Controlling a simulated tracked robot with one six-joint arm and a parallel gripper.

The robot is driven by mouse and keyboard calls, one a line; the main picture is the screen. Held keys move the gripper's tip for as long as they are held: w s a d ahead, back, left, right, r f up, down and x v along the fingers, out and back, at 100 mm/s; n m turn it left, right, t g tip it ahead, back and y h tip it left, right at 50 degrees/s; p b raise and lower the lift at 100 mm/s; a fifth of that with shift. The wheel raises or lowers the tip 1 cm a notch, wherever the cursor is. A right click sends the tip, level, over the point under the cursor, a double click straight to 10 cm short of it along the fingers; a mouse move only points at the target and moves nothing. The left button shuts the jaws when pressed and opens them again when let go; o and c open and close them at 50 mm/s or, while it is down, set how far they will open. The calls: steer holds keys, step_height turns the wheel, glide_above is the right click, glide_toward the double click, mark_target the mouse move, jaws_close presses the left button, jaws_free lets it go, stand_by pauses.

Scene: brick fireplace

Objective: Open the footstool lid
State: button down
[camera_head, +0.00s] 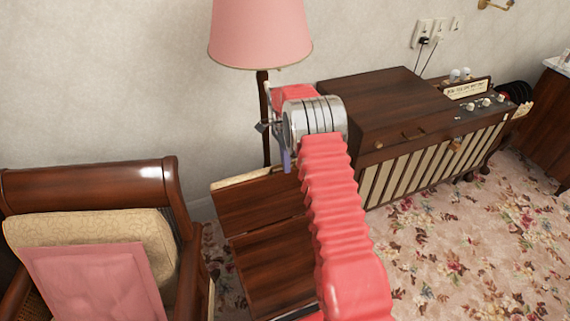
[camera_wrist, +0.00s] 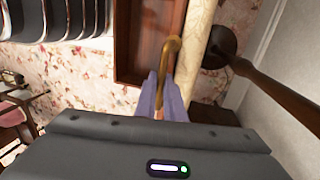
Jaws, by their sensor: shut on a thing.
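The footstool (camera_head: 275,272) is a dark wooden piece in the lower middle of the head view. A second wooden panel with a cream padded edge (camera_head: 238,180) stands at its far side, and looks like the raised lid (camera_head: 252,212). In the wrist view, the cream padding (camera_wrist: 201,35) runs beside a framed wooden panel (camera_wrist: 140,45). My gripper (camera_wrist: 163,108) has its purple fingers shut on a curved brass handle (camera_wrist: 170,50) by that padding. In the head view my gripper (camera_head: 285,160) is mostly hidden behind my wrist and arm.
A pink-shaded lamp (camera_head: 260,35) stands close behind; its dark base (camera_wrist: 220,42) is beside the padding. A wooden cabinet (camera_head: 385,110) stands right of the footstool, and an armchair (camera_head: 100,235) stands left. Flowered carpet (camera_head: 470,240) is open at lower right.

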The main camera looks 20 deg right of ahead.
steer(key=shift+d, duration=0.35)
steer(key=c, duration=1.8)
jaws_free()
steer(key=shift+a+r, duration=0.1)
steer(key=shift+a, duration=0.15)
steer(key=shift+c, duration=0.2)
steer(key=shift+r, duration=0.1)
